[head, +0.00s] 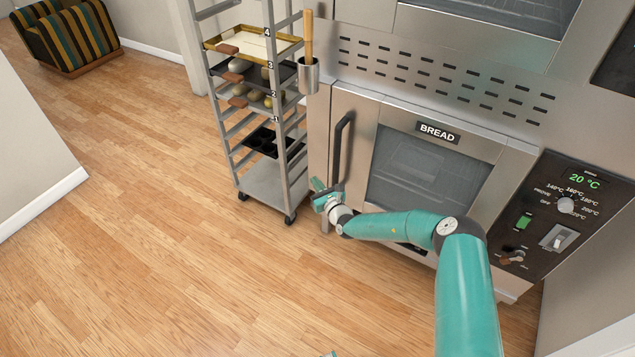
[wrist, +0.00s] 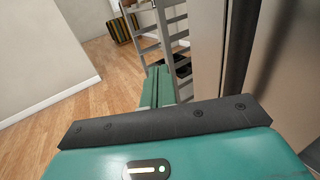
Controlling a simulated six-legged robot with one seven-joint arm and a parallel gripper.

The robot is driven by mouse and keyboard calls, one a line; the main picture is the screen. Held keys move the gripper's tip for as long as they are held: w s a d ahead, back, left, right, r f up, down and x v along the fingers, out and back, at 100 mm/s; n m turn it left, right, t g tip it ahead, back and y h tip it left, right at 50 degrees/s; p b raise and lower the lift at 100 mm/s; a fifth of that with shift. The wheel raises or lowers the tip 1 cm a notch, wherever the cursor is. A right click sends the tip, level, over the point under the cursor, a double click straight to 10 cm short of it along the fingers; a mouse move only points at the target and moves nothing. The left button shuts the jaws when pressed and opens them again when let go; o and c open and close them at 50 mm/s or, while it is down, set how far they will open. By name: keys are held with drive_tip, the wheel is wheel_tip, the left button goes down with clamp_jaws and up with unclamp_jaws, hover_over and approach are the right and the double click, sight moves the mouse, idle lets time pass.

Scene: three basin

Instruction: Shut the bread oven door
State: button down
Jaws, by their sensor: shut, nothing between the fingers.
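The bread oven door (head: 350,150) is a steel door with a dark window and a BREAD label, on the lower oven in the head view. Its black vertical handle (head: 341,150) is near its left edge. The door looks flush or nearly so; I cannot tell whether a small gap is left. My gripper (head: 318,190) is shut and empty, by the lower end of the handle at the door's left side. Whether it touches is unclear. In the wrist view the teal fingers (wrist: 158,88) point ahead, with the dark handle (wrist: 238,45) close on their right.
A wheeled steel rack (head: 262,185) with trays stands just left of the oven. A control panel (head: 560,215) reading 20 °C is right of the door. A striped armchair (head: 70,38) is far left. The wooden floor (head: 150,230) in front is clear.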

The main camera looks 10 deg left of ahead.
drive_tip(key=s+a, duration=0.3)
drive_tip(key=s, duration=0.4)
drive_tip(key=shift+s+a, duration=0.3)
drive_tip(key=shift+a, duration=0.05)
drive_tip(key=shift+r, duration=0.1)
drive_tip(key=shift+r, duration=0.1)
drive_tip(key=s+a+r+n+g+y, duration=0.1)
drive_tip(key=s+r+n+g+y, duration=0.15)
drive_tip(key=r+n, duration=0.45)
drive_tip(key=s+a+r+n+g+y, duration=0.1)
drive_tip(key=s+r+n+g+y, duration=0.2)
drive_tip(key=r, duration=0.6)
drive_tip(key=s+d+r+n+g+h, duration=0.3)
drive_tip(key=s+d+r+n+g, duration=0.2)
drive_tip(key=s+r+n+g, duration=0.35)
drive_tip(key=s+d+r+n+t+h, duration=0.2)
drive_tip(key=s+d+r+h, duration=0.3)
drive_tip(key=d, duration=0.7)
drive_tip(key=s+d+r+n+t+h, duration=0.2)
drive_tip(key=s+d+r+h, duration=0.3)
drive_tip(key=s+d, duration=0.4)
drive_tip(key=s+d+r+n+t+h, duration=0.2)
drive_tip(key=s+d+r+n+h, duration=0.2)
drive_tip(key=d, duration=1.2)
drive_tip(key=s+r+h, duration=0.1)
drive_tip(key=s+r, duration=0.2)
drive_tip(key=shift+s+n+t, duration=0.15)
drive_tip(key=shift+n+t, duration=0.15)
drive_tip(key=shift+n, duration=0.05)
